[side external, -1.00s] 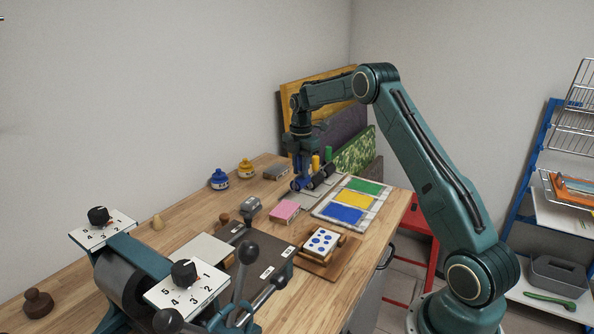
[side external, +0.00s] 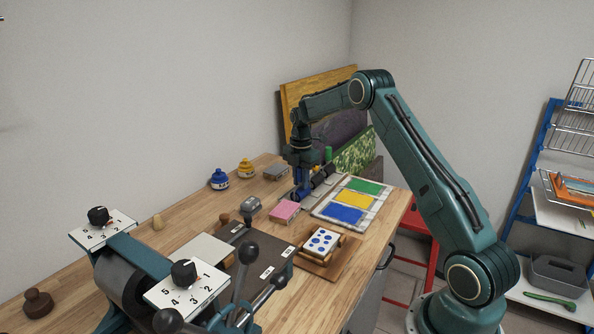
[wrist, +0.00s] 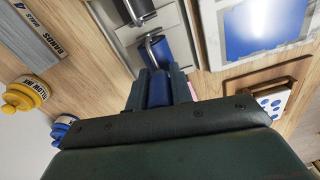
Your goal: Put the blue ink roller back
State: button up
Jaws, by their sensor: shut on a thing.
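My gripper (side external: 301,191) is low over the left front part of the grey roller rack (side external: 318,198). It is shut on the blue ink roller's handle, which shows between the fingers in the wrist view (wrist: 158,90). The roller's blue drum and bent metal frame show just beyond the fingertips, over the grey rack. I cannot tell whether the roller touches the rack. Two dark-drummed rollers (side external: 318,180) sit beside it to the right. The green handle (side external: 328,154) stands upright; the gripper hides the yellow handle in the side view.
The ink slab (side external: 331,211) with blue, yellow and green patches lies to the right. A pink block (side external: 285,211) is close in front. Blue (side external: 219,179) and yellow (side external: 246,168) ink bottles stand to the left. The press (side external: 140,262) fills the foreground. Coloured panels lean behind.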

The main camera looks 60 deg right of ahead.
jog(key=shift+f, duration=0.1)
jog(key=o, duration=0.9)
notch_tip(320, 180, up, 12)
jog(key=shift+r, duration=0.55)
